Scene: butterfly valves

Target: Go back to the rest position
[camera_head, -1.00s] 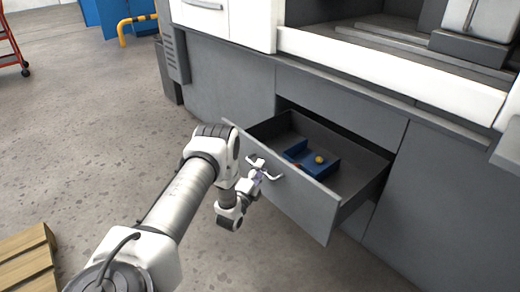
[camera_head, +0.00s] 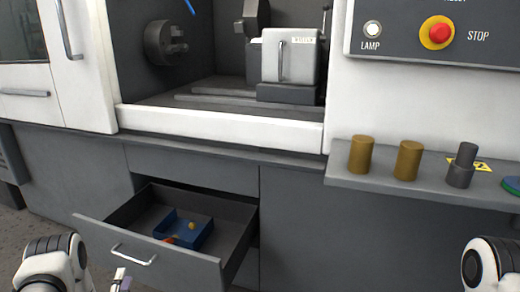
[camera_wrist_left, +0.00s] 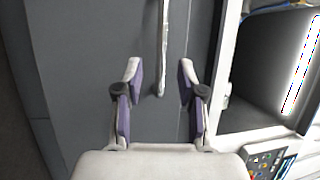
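My left gripper (camera_head: 122,280) shows at the bottom left of the head view, in front of the pulled-out drawer's handle (camera_head: 132,256) and below it in the picture. In the left wrist view the left gripper (camera_wrist_left: 160,80) has its two purple-padded fingers spread apart with nothing held. A metal bar handle (camera_wrist_left: 163,50) shows beyond and between the fingertips, apart from them. My right arm (camera_head: 485,265) shows only as a link at the bottom right of the head view. Its gripper is out of the picture.
The grey drawer (camera_head: 100,238) stands open, with a blue tray (camera_head: 204,238) holding a small yellow ball (camera_head: 191,226) and something orange. A red stop button (camera_head: 438,33) is above.

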